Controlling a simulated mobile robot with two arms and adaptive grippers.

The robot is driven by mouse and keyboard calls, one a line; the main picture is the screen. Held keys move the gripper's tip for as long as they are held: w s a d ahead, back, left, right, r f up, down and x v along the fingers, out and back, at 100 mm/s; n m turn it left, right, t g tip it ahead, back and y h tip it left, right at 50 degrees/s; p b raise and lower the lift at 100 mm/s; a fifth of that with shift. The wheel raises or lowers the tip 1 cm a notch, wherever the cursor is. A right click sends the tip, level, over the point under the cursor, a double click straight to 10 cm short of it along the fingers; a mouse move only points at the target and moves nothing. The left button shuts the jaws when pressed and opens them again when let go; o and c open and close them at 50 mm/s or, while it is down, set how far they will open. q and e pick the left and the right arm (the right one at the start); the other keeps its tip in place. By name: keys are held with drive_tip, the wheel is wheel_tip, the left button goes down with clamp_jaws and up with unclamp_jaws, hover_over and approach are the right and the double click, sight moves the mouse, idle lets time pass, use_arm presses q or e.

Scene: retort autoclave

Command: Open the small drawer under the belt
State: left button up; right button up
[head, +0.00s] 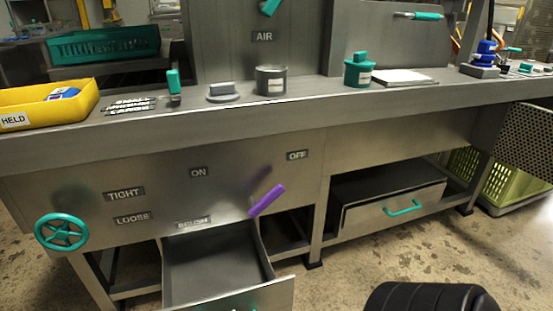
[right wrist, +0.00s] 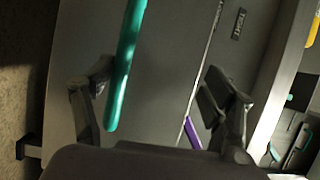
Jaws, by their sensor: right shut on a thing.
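The small drawer (head: 268,297) under the bench stands open, pulled out toward me, and its grey inside looks empty. Its front is cut by the bottom edge of the head view. My right gripper (right wrist: 157,103) shows in the right wrist view, shut on the drawer's teal bar handle (right wrist: 126,65), which runs between its fingers close to the left one. The exact contact is hard to see. My left gripper is in neither view.
A purple lever (head: 267,199) hangs close above the open drawer's right side. A teal handwheel (head: 61,232) is at the left. A wider drawer (head: 380,212) with a teal handle stands at the right. Above are a yellow bin (head: 85,104) and a teal-lidded pot (head: 358,72).

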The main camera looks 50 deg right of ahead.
drive_tip(key=shift+s+a+r, duration=0.2)
drive_tip(key=shift+s+r, duration=0.4)
drive_tip(key=shift+r, duration=0.05)
drive_tip(key=shift+s+a+t, duration=0.15)
drive_tip(key=shift+s+t, duration=0.15)
drive_tip(key=shift+s, duration=0.5)
drive_tip(key=c, duration=0.5)
drive_tip(key=s, duration=0.4)
drive_tip(key=s+a+f, duration=0.1)
drive_tip(key=s, duration=0.3)
drive_tip(key=s+f, duration=0.1)
drive_tip(key=s, duration=0.3)
drive_tip(key=shift+a+f, duration=0.25)
drive_tip(key=shift+a, duration=0.15)
drive_tip(key=shift+w+p, duration=0.1)
drive_tip(key=shift+p, duration=0.3)
